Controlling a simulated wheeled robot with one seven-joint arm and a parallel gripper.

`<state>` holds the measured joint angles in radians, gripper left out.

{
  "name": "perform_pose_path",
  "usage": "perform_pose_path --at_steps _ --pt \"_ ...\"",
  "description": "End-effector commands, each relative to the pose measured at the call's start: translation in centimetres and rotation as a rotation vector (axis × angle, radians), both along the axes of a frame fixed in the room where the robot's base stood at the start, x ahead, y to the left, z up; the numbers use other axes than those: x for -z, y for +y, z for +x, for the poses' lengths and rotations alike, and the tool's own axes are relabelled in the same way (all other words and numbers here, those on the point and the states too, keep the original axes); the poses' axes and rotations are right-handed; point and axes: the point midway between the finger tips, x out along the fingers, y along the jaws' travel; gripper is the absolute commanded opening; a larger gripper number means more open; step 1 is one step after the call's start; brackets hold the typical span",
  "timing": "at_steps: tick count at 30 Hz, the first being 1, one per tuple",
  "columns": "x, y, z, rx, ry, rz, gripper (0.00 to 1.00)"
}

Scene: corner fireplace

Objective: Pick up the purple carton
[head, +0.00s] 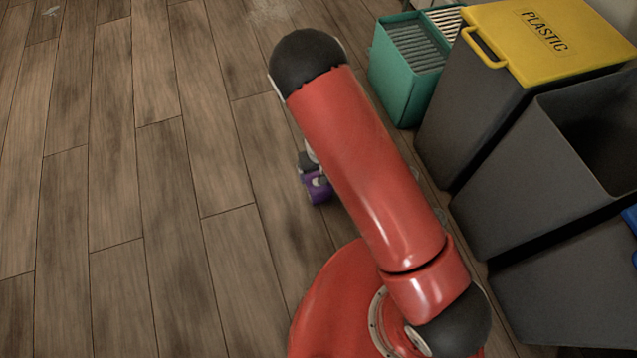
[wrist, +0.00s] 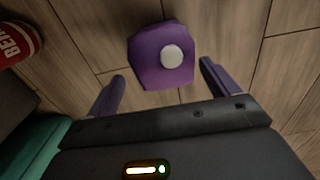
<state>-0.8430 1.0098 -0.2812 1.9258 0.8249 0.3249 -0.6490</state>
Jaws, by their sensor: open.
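The purple carton (wrist: 152,72) with a round white cap is on the wooden floor, near the top middle of the wrist view. My gripper (wrist: 162,69) is open, with one finger to each side of the carton's near end in the picture. Gaps show between the fingers and the carton, and nothing is held. How far the fingertips are above or short of it cannot be told. In the head view a small purple patch (head: 317,190), which looks like the carton, shows just left of my red arm. My arm hides most of my gripper there.
A red can with white lettering (wrist: 15,42) is at the wrist view's upper left. A green crate (head: 398,78), a grey bin with a yellow PLASTIC lid (head: 560,38) and an open grey bin (head: 530,180) stand at the right.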

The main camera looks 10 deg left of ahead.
Motion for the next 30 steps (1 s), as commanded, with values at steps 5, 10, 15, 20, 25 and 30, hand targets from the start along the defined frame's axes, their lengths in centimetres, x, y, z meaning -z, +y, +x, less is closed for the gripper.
perform_pose_path --at_steps 5,10,15,20,25,30 --pt "2.8 0.1 -0.6 0.000 0.001 -0.002 0.87" --pt "4.8 0.2 -0.7 0.001 0.000 0.000 0.87" --pt "5.1 0.2 -0.6 0.000 -0.001 0.001 0.87" --pt "5.1 0.2 -0.6 0.000 -0.001 0.001 0.83" --pt "5.1 0.2 -0.6 0.000 0.000 0.001 0.61" --pt "5.1 0.2 -0.6 0.001 0.000 0.001 0.39"
